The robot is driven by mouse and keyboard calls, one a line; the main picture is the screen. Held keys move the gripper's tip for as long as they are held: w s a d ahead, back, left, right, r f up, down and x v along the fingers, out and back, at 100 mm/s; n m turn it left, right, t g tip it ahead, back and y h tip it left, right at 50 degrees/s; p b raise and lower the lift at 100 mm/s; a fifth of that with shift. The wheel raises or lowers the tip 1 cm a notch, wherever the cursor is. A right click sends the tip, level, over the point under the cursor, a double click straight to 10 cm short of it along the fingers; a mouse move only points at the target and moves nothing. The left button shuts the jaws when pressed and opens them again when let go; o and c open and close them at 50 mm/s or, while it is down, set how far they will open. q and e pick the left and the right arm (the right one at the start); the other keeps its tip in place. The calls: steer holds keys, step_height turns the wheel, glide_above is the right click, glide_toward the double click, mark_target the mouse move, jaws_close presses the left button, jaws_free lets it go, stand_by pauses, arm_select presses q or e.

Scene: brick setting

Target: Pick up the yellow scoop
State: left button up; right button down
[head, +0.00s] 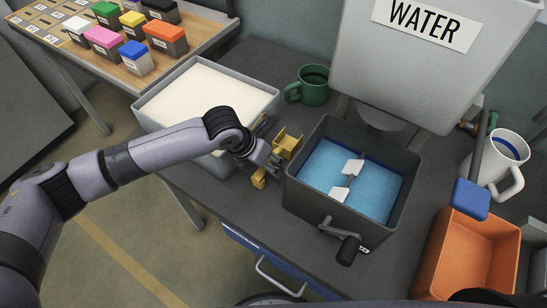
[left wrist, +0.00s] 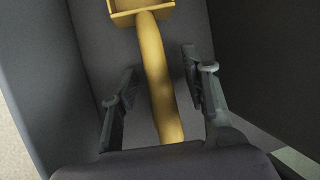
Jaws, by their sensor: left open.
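The yellow scoop (head: 287,144) lies on the dark table between the bin of white powder and the grey mixing box. In the left wrist view its handle (left wrist: 156,75) runs down between my two fingers, and part of its tray shows at the top edge. My left gripper (head: 268,167) is over the handle in the head view. My left gripper (left wrist: 160,88) is open, with a finger on each side of the handle and gaps showing on both sides. The fingers hide part of the scoop in the head view. My right gripper is not in view.
The bin of white powder (head: 262,92) is close on the left. The grey mixing box (head: 290,190), holding blue liquid and white paddles, is close on the right. A green mug (head: 311,86) stands behind. An orange bin (head: 447,255) and white pitcher (head: 497,165) are at right.

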arm_select(q)
steer(key=shift+c, duration=1.4)
steer(key=c, duration=0.4)
jaws_close()
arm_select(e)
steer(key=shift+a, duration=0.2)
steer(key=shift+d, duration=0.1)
arm_select(q)
steer(key=shift+r, duration=0.2)
steer(key=shift+r, duration=0.65)
step_height(320, 180, up, 18)
steer(key=b, duration=0.1)
steer(key=shift+r, duration=0.25)
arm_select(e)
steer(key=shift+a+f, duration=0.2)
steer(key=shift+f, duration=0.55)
